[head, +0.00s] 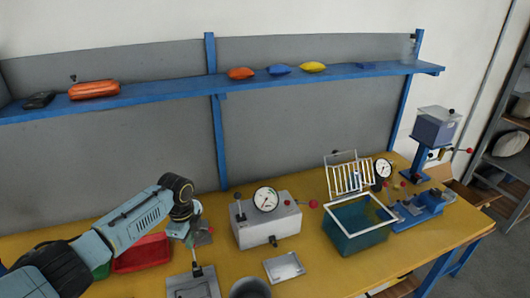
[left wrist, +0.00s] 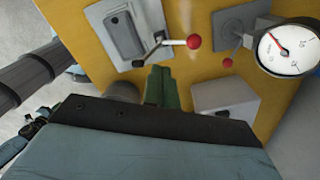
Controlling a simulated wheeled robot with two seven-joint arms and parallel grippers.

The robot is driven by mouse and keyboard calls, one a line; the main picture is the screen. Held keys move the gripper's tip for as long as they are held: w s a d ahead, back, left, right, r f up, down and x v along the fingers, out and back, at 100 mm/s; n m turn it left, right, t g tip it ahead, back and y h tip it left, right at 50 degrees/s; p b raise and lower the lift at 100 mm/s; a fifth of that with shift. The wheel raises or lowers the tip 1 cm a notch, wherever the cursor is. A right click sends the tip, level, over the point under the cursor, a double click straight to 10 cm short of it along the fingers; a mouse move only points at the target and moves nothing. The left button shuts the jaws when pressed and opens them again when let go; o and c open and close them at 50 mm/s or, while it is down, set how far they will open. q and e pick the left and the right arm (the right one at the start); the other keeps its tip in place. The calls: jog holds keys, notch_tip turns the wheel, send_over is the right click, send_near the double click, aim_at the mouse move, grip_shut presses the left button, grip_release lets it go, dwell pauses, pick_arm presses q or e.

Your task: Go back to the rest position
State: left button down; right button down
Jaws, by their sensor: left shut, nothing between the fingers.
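My left gripper (head: 190,236) hangs from the left arm above the left-middle part of the yellow table (head: 240,272). Its fingers are shut with nothing held. In the left wrist view the shut fingers (left wrist: 161,88) show as a narrow green shape above the dark edge of the hand. The gripper is beside the red tray (head: 142,253) and left of the grey box with a dial (head: 268,224). My right gripper is in neither view.
A teal bin with a white rim (head: 357,237) and a blue press (head: 432,130) stand at the right. A small metal tray (head: 284,267) lies in front. A blue shelf (head: 160,91) with colored packs crosses the back. A red-knobbed lever (left wrist: 193,42) is near the fingers in the wrist picture.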

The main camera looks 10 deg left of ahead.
pick_arm(q)
jog(key=s+d+f+n+t+h, duration=0.1)
jog(key=s+d+f+n, duration=0.2)
jog(key=s+d, duration=0.5)
jog(key=s+d+f+n+h, duration=0.1)
jog(key=s+d+f+n, duration=0.1)
jog(key=s+d, duration=0.6)
jog(key=s+a+r+n+t+y, duration=0.1)
jog(key=s+a+r+n, duration=0.3)
jog(key=s, duration=0.4)
jog(key=s+a+r+n+t+y, duration=0.1)
jog(key=s+a+r+n+t, duration=0.1)
jog(key=s+r+n, duration=0.35)
jog(key=s+f+g+b, duration=0.25)
jog(key=f+b, duration=0.35)
jog(key=f, duration=2.6)
jog(key=s+a+f+b, duration=0.2)
jog(key=s+f+b, duration=0.4)
jog(key=s+f, duration=1.1)
notch_tip(320, 180, down, 4)
jog(key=shift+a+f+n, duration=0.2)
jog(key=shift+a+n, duration=0.15)
jog(key=shift+a, duration=0.05)
